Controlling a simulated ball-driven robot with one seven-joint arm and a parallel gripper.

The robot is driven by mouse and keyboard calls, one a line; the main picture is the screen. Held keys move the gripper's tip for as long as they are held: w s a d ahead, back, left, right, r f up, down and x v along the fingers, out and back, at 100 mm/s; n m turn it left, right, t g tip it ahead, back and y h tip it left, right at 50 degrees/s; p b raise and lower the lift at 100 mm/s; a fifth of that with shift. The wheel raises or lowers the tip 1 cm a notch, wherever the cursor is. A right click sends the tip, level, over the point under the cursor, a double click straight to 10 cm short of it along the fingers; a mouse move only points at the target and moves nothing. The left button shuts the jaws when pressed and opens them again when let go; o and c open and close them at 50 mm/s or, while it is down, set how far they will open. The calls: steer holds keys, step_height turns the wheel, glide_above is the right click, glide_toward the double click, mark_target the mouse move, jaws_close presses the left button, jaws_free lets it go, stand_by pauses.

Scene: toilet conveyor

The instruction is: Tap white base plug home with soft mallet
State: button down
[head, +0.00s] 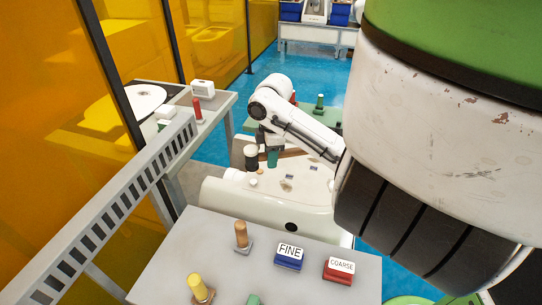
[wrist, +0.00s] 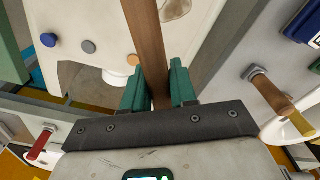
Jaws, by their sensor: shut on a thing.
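My gripper (head: 272,157) has teal fingers, which also show in the wrist view (wrist: 158,85). They are shut on the mallet's brown wooden handle (wrist: 146,40). In the head view a dark mallet head (head: 251,158) with a pale top stands left of the fingers, above the far left part of a white toilet body (head: 275,208). A short white cylinder (head: 234,175), seemingly the base plug, sits at the toilet body's left end. A white round part (wrist: 117,80) shows beside the left finger in the wrist view, partly hidden. How deep the plug sits cannot be told.
A grey table (head: 185,262) in front holds a blue FINE block (head: 289,257), a red COARSE block (head: 338,270) and upright handled tools. A slotted rail (head: 110,215) runs along the left. A side table (head: 215,112) stands behind it.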

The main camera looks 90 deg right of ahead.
stand_by(0.3)
step_height(320, 180, down, 7)
steer(key=b, duration=0.5)
steer(key=shift+r+b, duration=0.1)
steer(key=shift+b, duration=0.3)
steer(key=shift+r+p, duration=0.5)
steer(key=shift+r, duration=0.05)
step_height(320, 180, up, 5)
steer(key=p, duration=0.4)
step_height(320, 180, up, 4)
steer(key=p, duration=0.4)
steer(key=shift+f+p, duration=0.25)
steer(key=shift+p, duration=0.1)
steer(key=shift+f+b, duration=0.95)
steer(key=shift+f, duration=0.4)
